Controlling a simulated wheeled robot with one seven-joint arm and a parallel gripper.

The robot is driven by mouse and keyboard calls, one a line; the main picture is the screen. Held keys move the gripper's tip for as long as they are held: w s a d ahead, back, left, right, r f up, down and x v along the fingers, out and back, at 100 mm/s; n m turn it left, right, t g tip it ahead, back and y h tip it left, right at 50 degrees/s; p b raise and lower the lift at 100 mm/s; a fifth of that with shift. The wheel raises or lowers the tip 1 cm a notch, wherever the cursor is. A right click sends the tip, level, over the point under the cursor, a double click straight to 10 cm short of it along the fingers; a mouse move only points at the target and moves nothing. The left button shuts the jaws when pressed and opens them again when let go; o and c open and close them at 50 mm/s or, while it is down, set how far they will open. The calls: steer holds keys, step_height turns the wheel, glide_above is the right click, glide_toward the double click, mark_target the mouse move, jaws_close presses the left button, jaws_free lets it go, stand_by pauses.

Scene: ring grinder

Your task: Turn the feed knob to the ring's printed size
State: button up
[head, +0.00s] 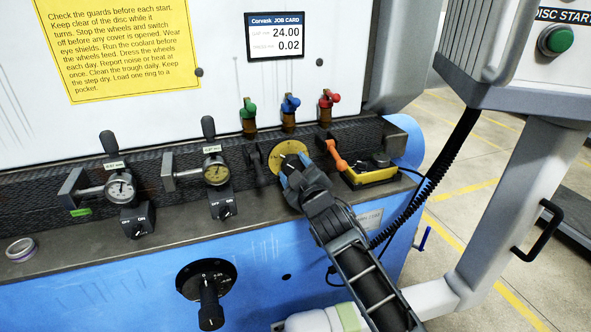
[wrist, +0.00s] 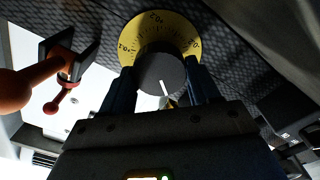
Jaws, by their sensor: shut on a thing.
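The feed knob (wrist: 160,72) is a dark round knob on a yellow dial plate (wrist: 160,27) with printed marks. The dial plate (head: 287,149) also shows in the head view, on the dark panel right of centre. My gripper (wrist: 160,88) has one finger on each side of the knob and is shut on it. In the head view my gripper (head: 293,172) covers most of the knob. A white line on the knob points down in the wrist view. The job card (head: 275,37) reads 24.00 and 0.02. A small metal ring (head: 20,249) lies on the ledge at far left.
Two dial gauges (head: 121,187) (head: 215,171) with black switches stand to the left. Green, blue and red valves (head: 289,104) sit above the dial. An orange lever (head: 335,153) and a yellow device (head: 369,172) are close on the right. A black handle (head: 209,292) sits below.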

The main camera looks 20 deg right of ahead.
steer(key=o, duration=1.1)
steer(key=shift+c, duration=0.2)
steer(key=s, duration=0.8)
